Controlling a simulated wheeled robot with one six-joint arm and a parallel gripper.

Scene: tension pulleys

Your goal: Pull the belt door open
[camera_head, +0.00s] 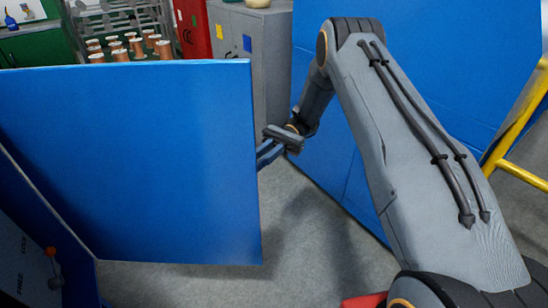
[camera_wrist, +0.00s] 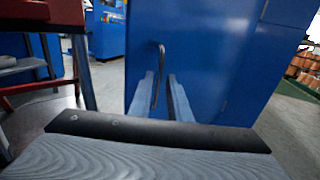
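The belt door (camera_head: 130,160) is a large blue panel, standing swung out from the machine at the left of the head view. Its free edge is at the right. My gripper (camera_head: 268,152) is at that free edge, about mid-height. In the wrist view the blue door (camera_wrist: 210,60) fills the centre, with a thin dark bar handle (camera_wrist: 161,60) on it. My gripper's two fingers (camera_wrist: 162,90) are apart, one on each side of the handle's lower part. The handle looks closer to the left finger; contact is unclear.
Grey cabinets (camera_head: 250,50) and a rack of copper spools (camera_head: 125,48) stand behind the door. A yellow rail (camera_head: 520,172) is at right. Grey floor (camera_head: 305,225) is clear between door and arm.

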